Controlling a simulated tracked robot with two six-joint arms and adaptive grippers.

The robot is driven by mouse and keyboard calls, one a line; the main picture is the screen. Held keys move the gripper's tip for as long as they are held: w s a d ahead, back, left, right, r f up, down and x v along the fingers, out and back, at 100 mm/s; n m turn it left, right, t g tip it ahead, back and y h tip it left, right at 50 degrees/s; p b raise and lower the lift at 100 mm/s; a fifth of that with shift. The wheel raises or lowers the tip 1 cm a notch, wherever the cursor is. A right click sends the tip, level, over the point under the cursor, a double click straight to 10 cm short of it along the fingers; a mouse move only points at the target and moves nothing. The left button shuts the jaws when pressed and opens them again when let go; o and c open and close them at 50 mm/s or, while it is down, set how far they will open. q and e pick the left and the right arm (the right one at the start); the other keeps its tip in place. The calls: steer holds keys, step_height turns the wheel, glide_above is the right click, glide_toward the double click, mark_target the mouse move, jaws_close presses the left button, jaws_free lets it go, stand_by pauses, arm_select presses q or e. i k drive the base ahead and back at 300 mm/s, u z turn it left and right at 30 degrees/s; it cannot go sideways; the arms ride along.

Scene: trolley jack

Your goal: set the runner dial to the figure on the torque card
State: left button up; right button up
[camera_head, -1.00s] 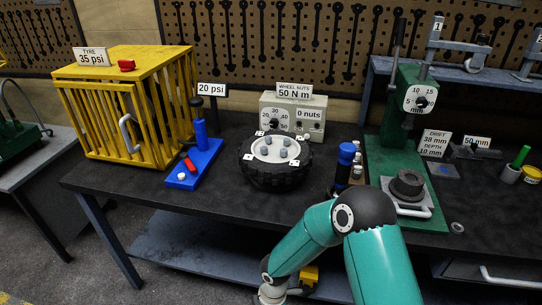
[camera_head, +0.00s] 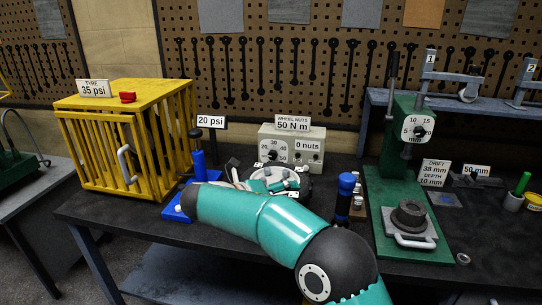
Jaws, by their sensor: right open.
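The torque card (camera_head: 293,123) reads "WHEEL NUTS 50 N m" and stands on top of the grey runner box (camera_head: 315,135). The runner dial (camera_head: 272,150) is on the left of the box's front, with figures around it; its pointer setting is too small to read surely. A "0 nuts" readout sits to its right. My left gripper is not in view.
A yellow cage (camera_head: 110,150) and a blue pump (camera_head: 199,162) stand to the left. A blue-capped bottle (camera_head: 345,195) and a green press (camera_head: 395,150) stand to the right. A pegboard is behind. The bench front is partly covered by my arm.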

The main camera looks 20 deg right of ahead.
mark_target(273, 154)
steer(key=i, duration=1.45)
